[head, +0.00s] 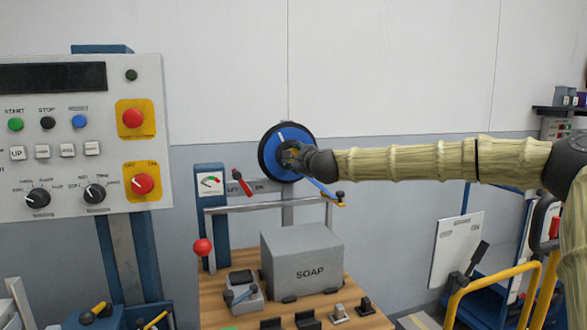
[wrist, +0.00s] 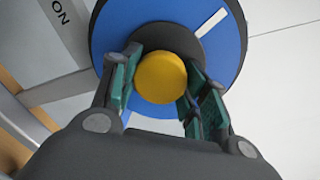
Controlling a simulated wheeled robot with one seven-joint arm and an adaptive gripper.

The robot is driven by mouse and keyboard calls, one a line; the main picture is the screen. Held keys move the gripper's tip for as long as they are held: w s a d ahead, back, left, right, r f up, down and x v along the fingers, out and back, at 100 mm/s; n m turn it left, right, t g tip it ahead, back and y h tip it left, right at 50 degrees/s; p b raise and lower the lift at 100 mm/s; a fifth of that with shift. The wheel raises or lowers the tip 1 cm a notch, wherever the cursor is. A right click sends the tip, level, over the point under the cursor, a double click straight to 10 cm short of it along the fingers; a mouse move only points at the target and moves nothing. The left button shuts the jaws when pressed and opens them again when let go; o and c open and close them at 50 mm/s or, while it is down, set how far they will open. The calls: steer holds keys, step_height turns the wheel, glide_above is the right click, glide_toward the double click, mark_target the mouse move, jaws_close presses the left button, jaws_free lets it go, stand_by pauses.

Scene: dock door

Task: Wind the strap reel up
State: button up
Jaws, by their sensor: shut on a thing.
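The strap reel (head: 271,146) is a blue disc with a dark rim and a white mark, mounted upright on a post behind the bench. It fills the top of the wrist view (wrist: 222,50), where its white mark points to the upper right. A round yellow knob (wrist: 161,77) stands out in front of its dark hub. My gripper (head: 292,157) reaches in from the right at the reel's front. In the wrist view its green-padded fingers (wrist: 160,92) are shut around the yellow knob, one on each side. In the head view my gripper hides the knob.
A wooden bench (head: 222,314) below holds a grey SOAP box (head: 302,262), a small grey device (head: 243,290) and several small switches. A red-ball lever (head: 203,247) stands at its left. A control panel (head: 80,140) is at left. A yellow-railed cart (head: 497,290) is at right.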

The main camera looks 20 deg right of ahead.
steer(key=m+b, duration=0.1)
steer(key=b, duration=0.1)
steer(key=m+b, duration=0.2)
steer(key=shift+d+f+m, duration=0.1)
steer(key=shift+f+m, duration=0.2)
steer(key=shift+r+m+y+b, duration=0.15)
steer(key=shift+m+y+b, duration=0.15)
steer(key=shift+m+b, duration=0.55)
steer(key=shift+r, duration=0.1)
steer(key=o, duration=1.4)
steer(key=shift+o, duration=0.2)
steer(key=shift+s, duration=0.1)
steer(key=s, duration=1.1)
steer(key=shift+s+r, duration=0.25)
steer(key=shift+s, duration=0.1)
